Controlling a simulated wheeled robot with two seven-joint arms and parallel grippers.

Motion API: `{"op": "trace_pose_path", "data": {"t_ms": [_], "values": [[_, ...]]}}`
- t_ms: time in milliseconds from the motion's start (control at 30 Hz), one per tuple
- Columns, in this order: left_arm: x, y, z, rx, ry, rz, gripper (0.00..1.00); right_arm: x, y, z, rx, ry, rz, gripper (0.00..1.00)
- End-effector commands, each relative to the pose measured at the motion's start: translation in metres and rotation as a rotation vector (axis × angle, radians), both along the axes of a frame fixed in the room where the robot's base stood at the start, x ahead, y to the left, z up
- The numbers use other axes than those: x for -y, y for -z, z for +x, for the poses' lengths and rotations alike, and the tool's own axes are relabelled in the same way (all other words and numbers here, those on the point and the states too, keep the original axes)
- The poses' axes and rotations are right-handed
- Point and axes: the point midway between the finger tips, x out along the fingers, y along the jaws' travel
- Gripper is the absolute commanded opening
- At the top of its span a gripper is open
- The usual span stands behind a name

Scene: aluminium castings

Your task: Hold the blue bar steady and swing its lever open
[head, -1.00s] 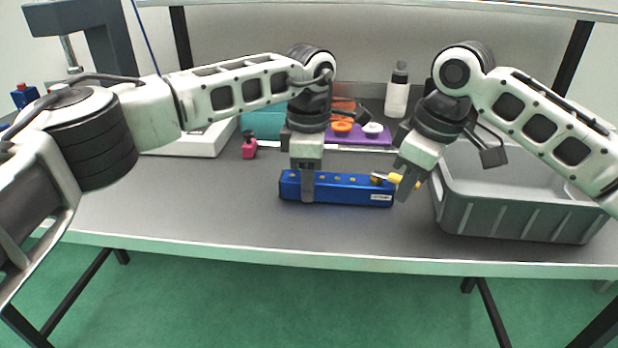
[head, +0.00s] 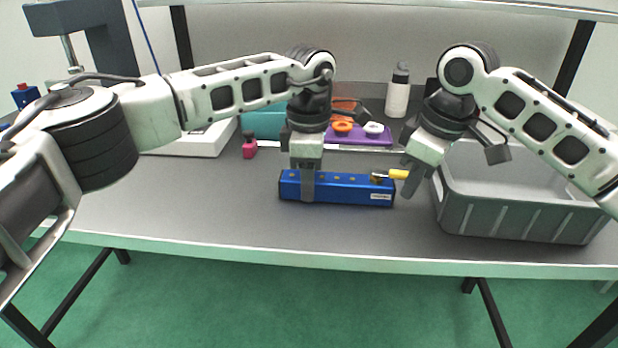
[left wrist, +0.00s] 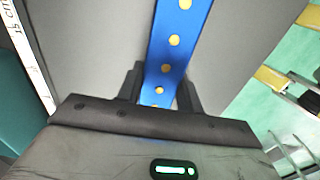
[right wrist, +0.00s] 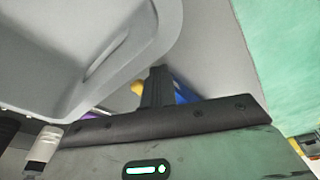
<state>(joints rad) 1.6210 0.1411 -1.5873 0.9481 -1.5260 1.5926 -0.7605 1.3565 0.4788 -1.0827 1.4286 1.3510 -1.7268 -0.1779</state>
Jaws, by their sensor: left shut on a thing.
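The blue bar (head: 345,189) lies on the grey table with yellow dots along its top. Its lever, with a yellow handle (head: 398,174), is at the bar's right end and points right past that end. My left gripper (head: 308,190) is shut around the bar, left of its middle; in the left wrist view the blue bar (left wrist: 172,45) runs between the two fingers. My right gripper (head: 410,190) is shut, beside the yellow handle's tip. In the right wrist view the yellow handle (right wrist: 137,87) shows left of the closed fingers; contact cannot be told.
A grey crate (head: 515,218) stands close on the right, beside my right gripper. Behind the bar are a purple piece (head: 358,141) with rings, a white bottle (head: 397,95) and a pink object (head: 249,147). The table in front is clear.

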Motion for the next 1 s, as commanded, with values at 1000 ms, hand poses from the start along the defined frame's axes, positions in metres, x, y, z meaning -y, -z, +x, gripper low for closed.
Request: {"op": "trace_pose_path", "data": {"t_ms": [1000], "values": [[0.002, 0.001, -0.001, -0.002, 0.005, 0.001, 0.11, -0.005, -0.054, -0.007, 0.004, -0.001, 0.005, 0.0]]}}
